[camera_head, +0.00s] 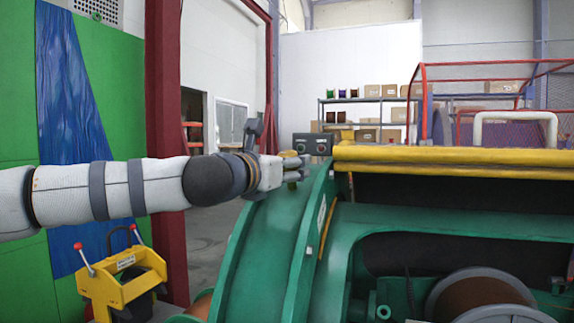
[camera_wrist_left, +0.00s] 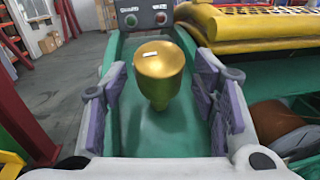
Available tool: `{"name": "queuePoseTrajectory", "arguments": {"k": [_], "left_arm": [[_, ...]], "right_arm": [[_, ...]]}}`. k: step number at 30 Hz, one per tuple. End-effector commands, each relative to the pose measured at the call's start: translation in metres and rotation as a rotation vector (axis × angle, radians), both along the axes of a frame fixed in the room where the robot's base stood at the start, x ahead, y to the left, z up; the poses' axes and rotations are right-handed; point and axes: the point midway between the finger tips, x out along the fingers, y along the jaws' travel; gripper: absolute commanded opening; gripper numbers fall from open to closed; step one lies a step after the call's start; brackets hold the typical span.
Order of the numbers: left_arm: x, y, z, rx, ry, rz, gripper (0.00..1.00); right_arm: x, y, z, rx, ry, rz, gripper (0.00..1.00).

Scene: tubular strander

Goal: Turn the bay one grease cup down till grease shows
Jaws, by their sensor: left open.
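The grease cup (camera_wrist_left: 158,72) is a brass-coloured cup with a wide round cap on a narrower stem, standing upright on the green machine housing (camera_wrist_left: 185,135). In the left wrist view my left gripper (camera_wrist_left: 160,105) is open, with one finger on each side of the cup and a gap visible on both sides. In the head view my left gripper (camera_head: 293,170) is at the top of the green housing (camera_head: 265,255), and the cup there is mostly hidden by the fingers. No grease can be made out around the cup. My right gripper is not in view.
A control box (camera_head: 312,144) with a red and a green button stands just behind the cup. A yellow padded rail (camera_head: 450,160) runs to the right. A wire spool (camera_head: 480,295) sits inside the green frame. A yellow cart (camera_head: 125,280) stands on the floor at left.

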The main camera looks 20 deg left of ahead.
Motion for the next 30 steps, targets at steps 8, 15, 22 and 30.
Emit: {"name": "queuePoseTrajectory", "arguments": {"k": [8, 15, 22, 30], "left_arm": [[0.012, -0.002, 0.0, 0.0, 0.0, 0.0, 0.54], [0.011, -0.002, 0.0, 0.001, 0.0, 0.0, 0.22], [0.011, -0.001, 0.001, 0.008, 0.0, -0.015, 0.05], [0.009, 0.0, 0.009, 0.097, -0.009, -0.21, 0.05]], "right_arm": [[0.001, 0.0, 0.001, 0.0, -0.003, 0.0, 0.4], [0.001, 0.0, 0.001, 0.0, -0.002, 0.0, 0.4], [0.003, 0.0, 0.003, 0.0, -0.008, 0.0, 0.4], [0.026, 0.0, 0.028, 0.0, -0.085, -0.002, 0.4]]}}
